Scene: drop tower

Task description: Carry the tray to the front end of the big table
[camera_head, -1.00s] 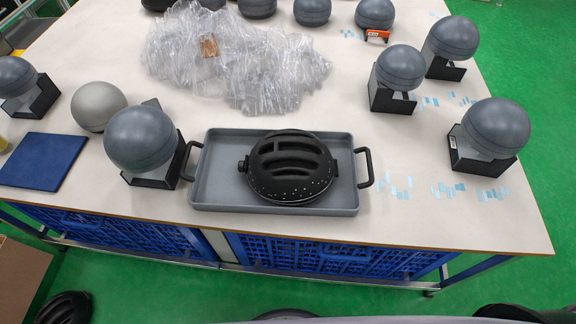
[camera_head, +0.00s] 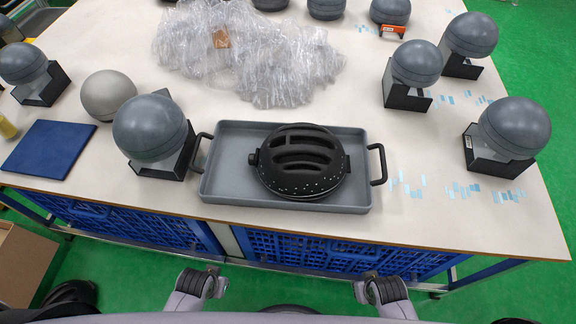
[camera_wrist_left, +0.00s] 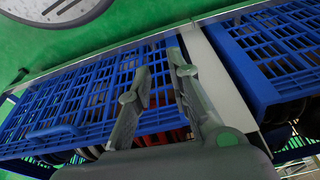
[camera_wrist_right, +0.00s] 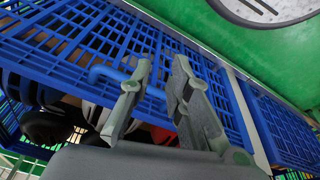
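The grey tray (camera_head: 225,185) lies flat on the big table (camera_head: 440,221), close to its near edge. It has a black handle at each end, left (camera_head: 203,152) and right (camera_head: 377,165). A black slotted dome-shaped object (camera_head: 302,161) sits in the tray, right of its middle. My left gripper (camera_head: 217,274) and right gripper (camera_head: 368,276) are low in the head view, in front of the table edge and clear of the tray. In the left wrist view (camera_wrist_left: 160,62) and right wrist view (camera_wrist_right: 162,65), the fingers are apart with nothing between them.
A dark ball on a black stand (camera_head: 151,129) is close to the tray's left handle. More balls on stands (camera_head: 508,135) are at the right. Clear crumpled plastic (camera_head: 270,60) lies behind the tray. A blue pad (camera_head: 48,149) lies left. Blue crates (camera_head: 320,256) are under the table.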

